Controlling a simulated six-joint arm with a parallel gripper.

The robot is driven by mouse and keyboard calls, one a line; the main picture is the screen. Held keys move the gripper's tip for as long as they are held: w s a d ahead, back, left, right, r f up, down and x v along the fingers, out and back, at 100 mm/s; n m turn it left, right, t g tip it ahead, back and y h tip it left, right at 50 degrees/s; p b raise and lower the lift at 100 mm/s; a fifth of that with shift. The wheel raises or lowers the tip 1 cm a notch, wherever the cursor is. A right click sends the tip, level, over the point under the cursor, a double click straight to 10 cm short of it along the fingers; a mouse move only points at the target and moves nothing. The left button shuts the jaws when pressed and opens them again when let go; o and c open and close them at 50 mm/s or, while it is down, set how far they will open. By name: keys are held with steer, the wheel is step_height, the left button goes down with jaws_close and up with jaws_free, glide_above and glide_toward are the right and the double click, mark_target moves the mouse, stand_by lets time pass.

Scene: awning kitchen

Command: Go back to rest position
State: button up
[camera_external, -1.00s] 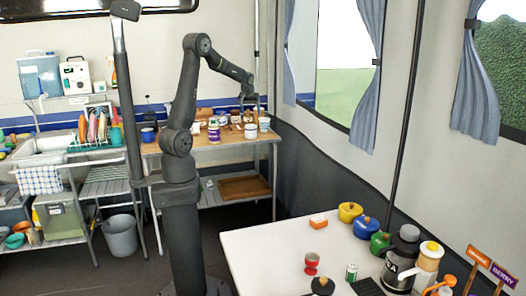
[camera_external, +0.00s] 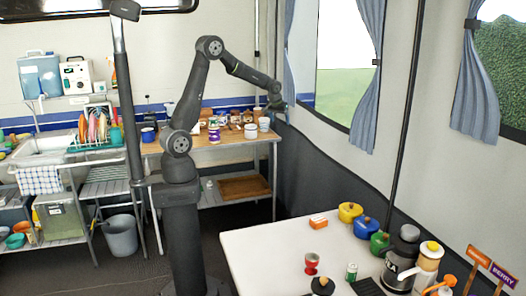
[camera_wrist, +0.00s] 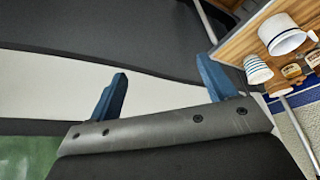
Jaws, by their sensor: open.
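My gripper (camera_external: 281,105) is at the end of my raised arm, in the air right of the wooden table and close to the tent wall. In the wrist view my gripper (camera_wrist: 160,92) shows two blue fingers spread well apart with nothing between them. The fingers point toward the white and dark grey tent wall. No object is held.
The wooden table (camera_external: 225,143) holds several jars and cups, including a white mug (camera_wrist: 287,38) and a striped cup (camera_wrist: 257,70). A white table (camera_external: 262,250) with colored pots stands at front right. Blue curtains (camera_external: 369,75) hang by the window.

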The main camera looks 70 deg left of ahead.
steer(key=w+d+f+m, duration=0.1)
steer(key=w+d, duration=0.2)
steer(key=d, duration=0.6)
steer(key=w+d+f+m+h, duration=0.1)
steer(key=w+d+m, duration=0.1)
steer(key=d, duration=0.8)
steer(key=shift+w+d+f+m, duration=0.15)
steer(key=shift+w+m, duration=0.15)
steer(key=shift+w, duration=0.15)
